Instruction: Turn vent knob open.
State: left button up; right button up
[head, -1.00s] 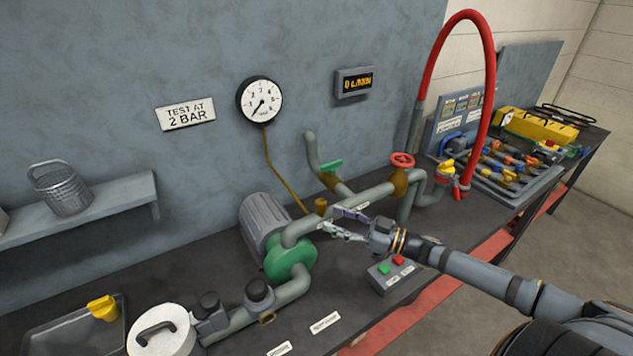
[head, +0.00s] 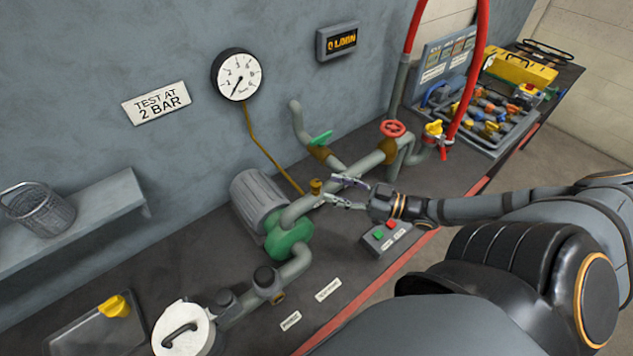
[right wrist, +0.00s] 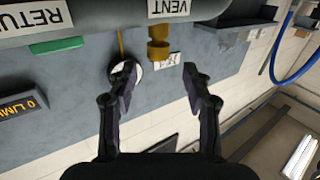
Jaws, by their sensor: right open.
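The vent knob (head: 316,186) is a small brass fitting standing on top of the grey-green pipe (head: 295,212), beside the green pump. In the right wrist view, which is upside down, the brass knob (right wrist: 158,48) sticks out from the pipe beside a white "VENT" label (right wrist: 169,8). My right gripper (head: 329,189) is open and empty, reaching in from the right with its fingers toward the knob. In the wrist view the fingertips (right wrist: 159,70) lie to either side of the knob's line, with a gap visible short of it. My left gripper is out of view.
A pressure gauge (head: 238,75) hangs on the wall. A green lever (head: 320,138) and red handwheel (head: 394,128) sit on nearby pipes. A button box (head: 385,237) stands below my right wrist. The pump (head: 289,240) is close left of the gripper.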

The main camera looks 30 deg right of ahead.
aim_at(315, 182)
jog(key=w, duration=0.1)
jog(key=w+a+b, duration=0.1)
jog(key=w+a+f+b, duration=0.1)
jog(key=w, duration=0.1)
jog(key=shift+a, duration=0.1)
jog(key=shift+w+a+r+b, duration=0.25)
jog(key=shift+w+a+b, duration=0.25)
jog(key=shift+b, duration=0.1)
jog(key=shift+r, duration=0.1)
jog(key=shift+c, duration=0.4)
grip_shut()
jog(key=shift+w+f+n+g+y+b, duration=0.1)
jog(key=shift+f+n+g+y+b, duration=0.1)
jog(key=shift+n+g+y+b, duration=0.9)
jog(key=shift+g+y, duration=0.3)
jog(key=shift+y, duration=0.1)
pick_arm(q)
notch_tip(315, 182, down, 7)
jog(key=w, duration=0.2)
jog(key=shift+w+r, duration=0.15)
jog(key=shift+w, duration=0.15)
pick_arm(e)
jog(key=shift+a+r+n, duration=0.1)
jog(key=shift+r+n, duration=0.15)
jog(key=shift+n, duration=0.05)
